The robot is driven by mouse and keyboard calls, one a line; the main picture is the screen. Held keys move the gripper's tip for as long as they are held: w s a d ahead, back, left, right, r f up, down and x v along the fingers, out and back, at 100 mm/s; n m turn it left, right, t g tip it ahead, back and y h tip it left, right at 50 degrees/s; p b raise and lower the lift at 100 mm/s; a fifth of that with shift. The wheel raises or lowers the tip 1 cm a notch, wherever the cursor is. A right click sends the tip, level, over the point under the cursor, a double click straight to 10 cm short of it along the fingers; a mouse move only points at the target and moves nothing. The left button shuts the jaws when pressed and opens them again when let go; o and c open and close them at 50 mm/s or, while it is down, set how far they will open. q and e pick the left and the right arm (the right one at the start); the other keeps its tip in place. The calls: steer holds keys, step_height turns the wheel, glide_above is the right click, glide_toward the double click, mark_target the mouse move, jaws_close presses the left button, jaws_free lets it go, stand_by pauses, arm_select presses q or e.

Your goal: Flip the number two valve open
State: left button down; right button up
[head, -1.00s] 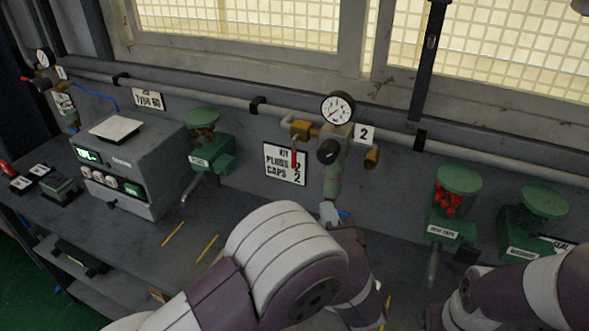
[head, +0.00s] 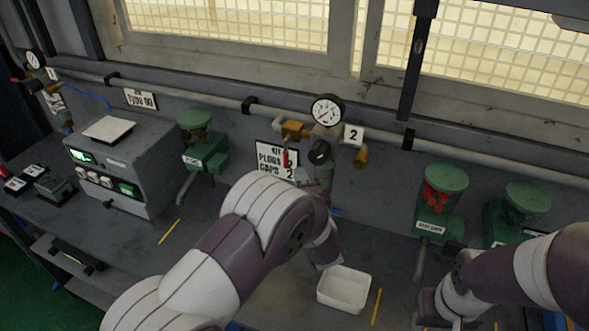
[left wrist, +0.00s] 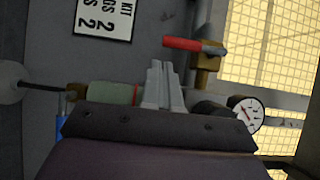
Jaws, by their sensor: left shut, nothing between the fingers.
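The number two valve is a brass body (head: 292,130) with a red lever (head: 286,158), under a round gauge (head: 327,110) and beside the white "2" tag (head: 353,135). The lever hangs down along the wall in the head view. In the left wrist view the red lever (left wrist: 195,46) and brass body (left wrist: 207,62) lie just beyond and right of my fingertips. My left gripper (left wrist: 164,68) is shut and empty, apart from the lever; its fingers show partly in the head view (head: 303,176), just below the lever. My right gripper is out of view.
A black knob (head: 319,152) and brass fitting (head: 361,157) sit near the valve. Green valve blocks (head: 205,150) stand left and right along the wall. A white tray (head: 343,290) is on the bench below. A grey instrument box (head: 125,165) stands left.

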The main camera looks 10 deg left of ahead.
arm_select(q)
steer(key=shift+w+a, duration=0.2)
steer(key=shift+a, duration=0.7)
steer(key=shift+w, duration=0.1)
steer(key=shift+a+m, duration=0.2)
steer(key=shift+m, duration=0.1)
